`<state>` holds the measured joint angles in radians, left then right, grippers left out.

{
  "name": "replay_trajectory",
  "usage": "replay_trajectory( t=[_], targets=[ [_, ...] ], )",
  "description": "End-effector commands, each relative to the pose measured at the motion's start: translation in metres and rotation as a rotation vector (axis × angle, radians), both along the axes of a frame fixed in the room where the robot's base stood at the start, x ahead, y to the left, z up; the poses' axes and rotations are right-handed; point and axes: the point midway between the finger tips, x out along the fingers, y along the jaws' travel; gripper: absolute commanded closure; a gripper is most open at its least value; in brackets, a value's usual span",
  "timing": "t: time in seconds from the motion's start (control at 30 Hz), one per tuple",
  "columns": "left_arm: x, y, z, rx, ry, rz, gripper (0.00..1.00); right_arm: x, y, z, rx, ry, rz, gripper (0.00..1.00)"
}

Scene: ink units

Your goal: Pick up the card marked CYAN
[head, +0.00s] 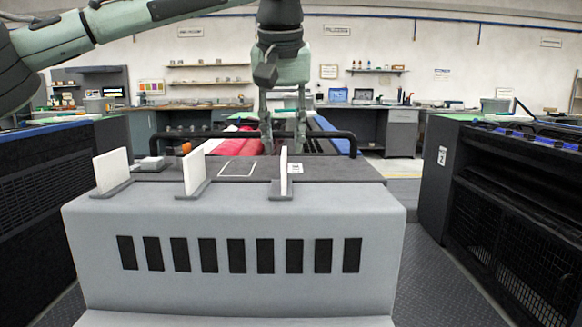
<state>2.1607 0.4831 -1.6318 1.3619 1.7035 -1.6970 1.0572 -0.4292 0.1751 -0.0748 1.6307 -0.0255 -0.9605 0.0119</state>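Three white cards stand upright in grey holders on top of the light grey unit (235,215): a left card (112,170), a middle card (194,171) and a right card (284,172). The right card is seen nearly edge-on. No colour word can be read on any of them, so I cannot tell which is marked CYAN. My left gripper (284,143) points down above the right card, with its two fingers apart and nothing between them that I can make out. Whether the card's top edge reaches between the fingertips is unclear. My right gripper is out of view.
Behind the cards lies a dark top with a white outlined square (238,169) and a small grey block (152,163). A black rail (343,136) and red and blue rolls are beyond. Dark racks stand on both sides.

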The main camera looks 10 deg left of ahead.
Motion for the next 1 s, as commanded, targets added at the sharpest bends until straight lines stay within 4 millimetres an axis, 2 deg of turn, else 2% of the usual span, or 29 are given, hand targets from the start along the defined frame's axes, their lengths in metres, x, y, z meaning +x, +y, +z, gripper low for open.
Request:
replay_trajectory(
  t=[0.17, 0.4, 0.53, 0.7, 0.97, 1.0],
  targets=[
    [0.003, 0.004, -0.005, 0.01, -0.006, 0.009, 0.68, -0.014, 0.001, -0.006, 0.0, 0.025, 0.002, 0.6],
    [0.014, 0.006, -0.03, 0.01, -0.005, 0.009, 0.68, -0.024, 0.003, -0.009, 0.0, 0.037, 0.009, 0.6],
    [0.023, 0.006, -0.049, 0.011, -0.006, 0.008, 0.68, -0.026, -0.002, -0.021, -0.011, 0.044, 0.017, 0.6],
    [0.03, 0.007, -0.066, 0.009, -0.005, 0.008, 0.68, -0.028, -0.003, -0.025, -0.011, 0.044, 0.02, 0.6],
    [0.031, 0.007, -0.069, 0.007, -0.007, 0.008, 0.68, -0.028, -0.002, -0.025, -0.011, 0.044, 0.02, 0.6],
    [0.031, 0.007, -0.069, 0.007, -0.007, 0.008, 0.73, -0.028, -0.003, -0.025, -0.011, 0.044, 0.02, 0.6]
  ],
)
